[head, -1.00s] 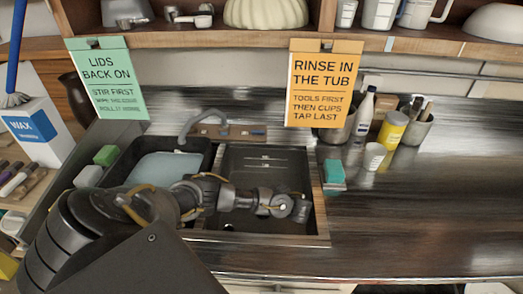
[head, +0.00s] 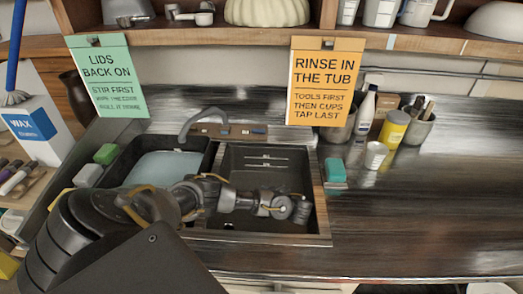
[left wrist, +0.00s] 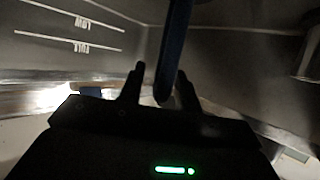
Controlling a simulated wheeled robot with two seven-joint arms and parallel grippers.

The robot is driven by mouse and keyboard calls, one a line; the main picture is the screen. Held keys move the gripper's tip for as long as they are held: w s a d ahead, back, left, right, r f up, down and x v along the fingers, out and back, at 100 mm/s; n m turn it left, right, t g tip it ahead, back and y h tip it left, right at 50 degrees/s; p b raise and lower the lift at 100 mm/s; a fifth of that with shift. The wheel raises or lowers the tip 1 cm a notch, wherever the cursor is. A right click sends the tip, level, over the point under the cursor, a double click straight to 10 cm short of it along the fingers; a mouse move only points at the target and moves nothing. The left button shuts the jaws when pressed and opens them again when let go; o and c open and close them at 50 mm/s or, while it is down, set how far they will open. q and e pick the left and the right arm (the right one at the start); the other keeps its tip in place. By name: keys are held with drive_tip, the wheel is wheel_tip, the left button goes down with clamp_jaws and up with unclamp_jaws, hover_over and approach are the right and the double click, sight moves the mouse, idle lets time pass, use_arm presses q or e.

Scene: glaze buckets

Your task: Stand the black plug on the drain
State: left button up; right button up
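My left gripper (head: 302,211) reaches into the right basin of the sink, low over its right side. The plug cannot be made out in the head view. A small round spot at the basin's front left looks like the drain (head: 229,226), partly hidden by my arm. My right gripper is out of view.
The right basin (head: 245,165) has level marks on its back wall. The left basin (head: 125,160) holds pale water, with a tap (head: 190,120) behind. A teal sponge (head: 335,171) lies right of the sink. Bottles and cups stand farther right; the front right counter (head: 430,220) is clear.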

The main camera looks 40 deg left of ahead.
use_arm(q)
drive_tip(key=shift+r, duration=0.35)
drive_tip(key=shift+r+p, duration=0.55)
drive_tip(key=shift+p, duration=0.2)
drive_tip(key=p+v, duration=0.5)
drive_tip(key=v, duration=0.2)
drive_tip(key=shift+d+f+p, duration=0.2)
drive_tip(key=shift+d+p, duration=0.05)
drive_tip(key=shift+p, duration=0.1)
